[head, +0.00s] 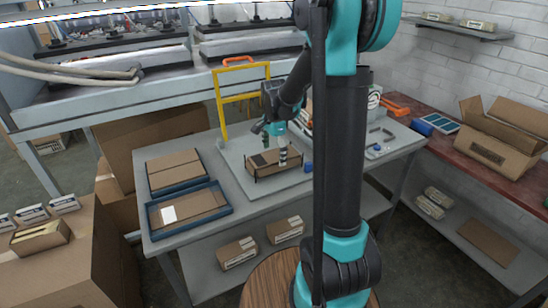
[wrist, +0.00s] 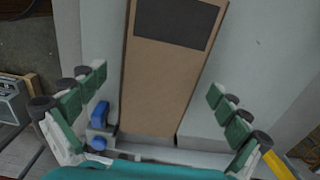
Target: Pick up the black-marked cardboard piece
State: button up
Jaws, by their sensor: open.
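The black-marked cardboard piece (head: 276,169) lies on the grey plate of the workbench, inside a low dark-edged holder. In the wrist view the brown cardboard piece (wrist: 155,88) runs from top to bottom, with the black rectangle (wrist: 172,22) at its far end. My gripper (head: 274,147) is above the piece. The height gap to the cardboard is hard to judge.
A yellow frame (head: 221,103) stands behind the plate. Two blue trays with cardboard, the near one (head: 222,213) holding a white-marked piece, lie to the left. A blue part (wrist: 99,115) sits beside the cardboard.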

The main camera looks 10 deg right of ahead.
jog(key=shift+f, duration=0.5)
jog(key=c, duration=1.1)
jog(key=shift+r, duration=0.2)
